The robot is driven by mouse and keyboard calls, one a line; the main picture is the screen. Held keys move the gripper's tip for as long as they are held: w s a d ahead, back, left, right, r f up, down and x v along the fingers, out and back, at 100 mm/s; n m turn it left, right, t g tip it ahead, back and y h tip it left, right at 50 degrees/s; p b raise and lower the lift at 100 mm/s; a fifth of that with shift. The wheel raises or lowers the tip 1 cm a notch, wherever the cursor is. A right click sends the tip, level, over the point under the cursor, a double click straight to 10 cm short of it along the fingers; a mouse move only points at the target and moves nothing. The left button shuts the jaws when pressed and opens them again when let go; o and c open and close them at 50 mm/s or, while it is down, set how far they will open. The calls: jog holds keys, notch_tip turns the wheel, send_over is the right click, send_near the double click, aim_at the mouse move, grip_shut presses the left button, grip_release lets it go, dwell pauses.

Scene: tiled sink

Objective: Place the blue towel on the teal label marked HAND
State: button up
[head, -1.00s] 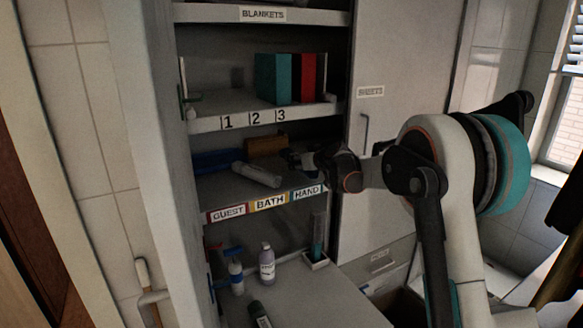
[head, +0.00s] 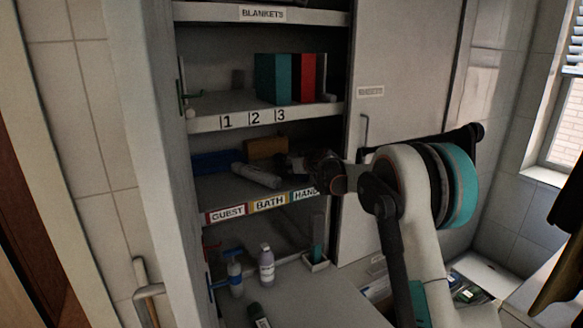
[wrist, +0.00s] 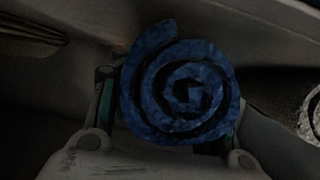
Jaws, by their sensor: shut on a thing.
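The blue towel (wrist: 185,92) is rolled into a spiral, and its end faces the wrist camera. My gripper (head: 298,165) is shut on it, with a finger showing at each side of the roll in the wrist view. In the head view my gripper is at the right end of the middle shelf, above and behind the teal HAND label (head: 304,194). The towel is too dark there to make out clearly, and whether it touches the shelf cannot be told. My wrist partly covers the label's right end.
Left of my gripper, a grey-white roll (head: 256,175), a brown block-like thing (head: 265,147) and a blue thing (head: 215,161) lie on the shelf. GUEST (head: 227,214) and BATH (head: 270,203) labels are on its edge. The upper shelf (head: 230,122) is close above. Bottles (head: 266,266) stand below.

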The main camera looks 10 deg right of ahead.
jog(key=shift+f, duration=0.15)
jog(key=o, duration=1.1)
